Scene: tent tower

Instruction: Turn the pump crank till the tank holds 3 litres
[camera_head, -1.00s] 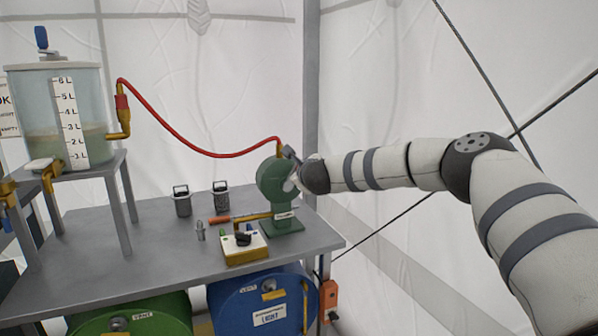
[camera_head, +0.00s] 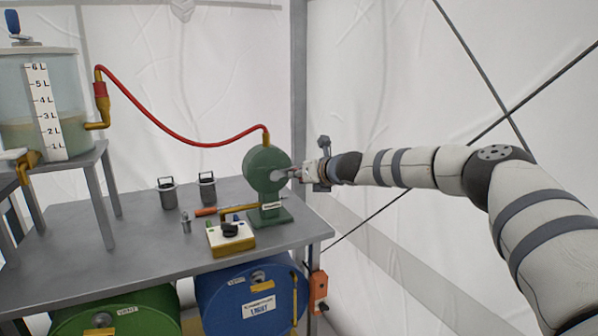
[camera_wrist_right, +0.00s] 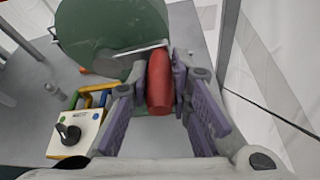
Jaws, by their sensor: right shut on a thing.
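The green pump (camera_head: 266,172) stands at the right end of the grey bench. Its crank has a thin metal arm and a red handle (camera_wrist_right: 160,85). My right gripper (camera_head: 306,173) is at the pump's right side. In the right wrist view its purple-padded fingers are shut on the red handle. The clear tank (camera_head: 68,90) stands on a raised stand at the left, with a white litre scale (camera_head: 44,110). Cloudy liquid (camera_head: 80,136) fills its lower part, its surface near the 3 L mark; the exact level is hard to read. My left gripper is out of view.
A red hose (camera_head: 180,136) runs from pump to tank. A blue drum (camera_head: 225,285) and a green drum (camera_head: 120,318) sit below.

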